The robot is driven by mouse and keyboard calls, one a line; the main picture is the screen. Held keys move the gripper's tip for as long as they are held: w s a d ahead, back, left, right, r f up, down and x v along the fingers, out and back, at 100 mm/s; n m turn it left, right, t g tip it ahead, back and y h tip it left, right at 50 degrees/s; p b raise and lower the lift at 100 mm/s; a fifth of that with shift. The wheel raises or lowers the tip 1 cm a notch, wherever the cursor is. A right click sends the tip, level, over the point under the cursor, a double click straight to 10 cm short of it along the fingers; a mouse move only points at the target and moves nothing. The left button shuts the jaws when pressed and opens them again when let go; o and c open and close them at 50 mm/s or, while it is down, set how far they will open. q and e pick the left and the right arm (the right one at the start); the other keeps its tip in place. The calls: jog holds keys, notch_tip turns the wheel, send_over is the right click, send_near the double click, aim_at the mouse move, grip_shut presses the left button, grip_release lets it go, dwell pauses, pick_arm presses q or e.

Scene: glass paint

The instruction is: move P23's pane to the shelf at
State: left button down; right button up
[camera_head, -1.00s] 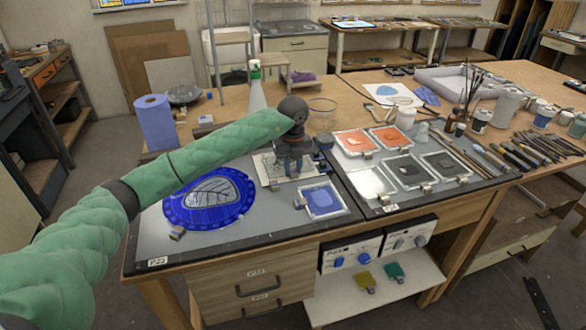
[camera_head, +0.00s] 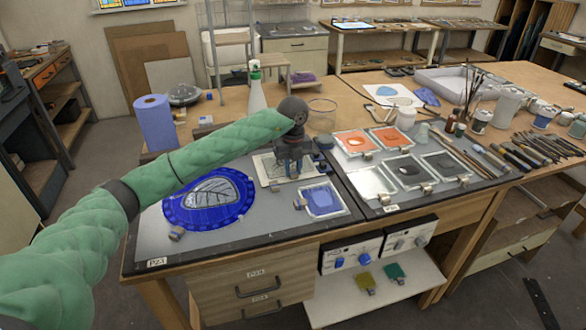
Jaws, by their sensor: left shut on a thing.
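My left arm reaches in from the left, and its gripper (camera_head: 292,172) points down over a pale pane with dark lines (camera_head: 270,172) at the back of the P23 worktop. The gripper is shut on what looks like this pane; the fingers hide the contact. A blue round plate (camera_head: 172,214) with a clear leaf-like piece lies to the left. A framed tray with blue paint (camera_head: 321,200) lies in front of the gripper. The P23 label (camera_head: 157,263) is at the worktop's front left corner. A pale low shelf (camera_head: 335,305) sits under the worktop. My right gripper is out of view.
Trays of orange (camera_head: 355,142), white and dark paint lie to the right of the gripper. A spray bottle (camera_head: 257,95) and a blue paper roll (camera_head: 154,122) stand behind the arm. Yellow (camera_head: 366,280) and teal (camera_head: 394,272) pieces rest on the low shelf.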

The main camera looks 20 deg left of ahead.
pick_arm(q)
jog(key=shift+f, duration=0.15)
dwell(0.3)
jog(key=c, duration=1.1)
grip_release()
jog(key=shift+c, duration=0.2)
